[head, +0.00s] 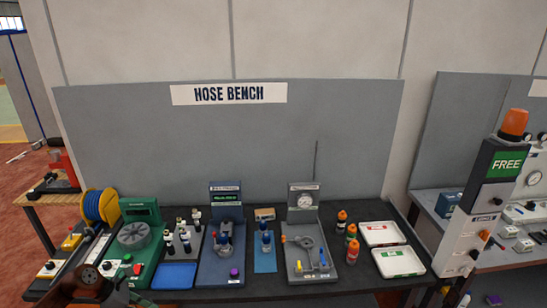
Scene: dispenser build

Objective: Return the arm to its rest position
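My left arm shows at the bottom left corner, dark brown and partly cut off by the frame edge. Its gripper (122,294) is low in front of the green machine, small and dark, and its fingers cannot be made out clearly. I see nothing held in it. My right gripper is not in view. The hose bench (345,225) is a dark table in front of a grey panel with a "HOSE BENCH" sign (229,94).
On the bench stand a yellow hose reel (100,206), a green machine (135,236), a blue tray (174,276), a blue-grey station (222,262), a gauge station (303,198), small bottles (350,232) and two trays (399,262). A "FREE" signal post (505,165) stands right.

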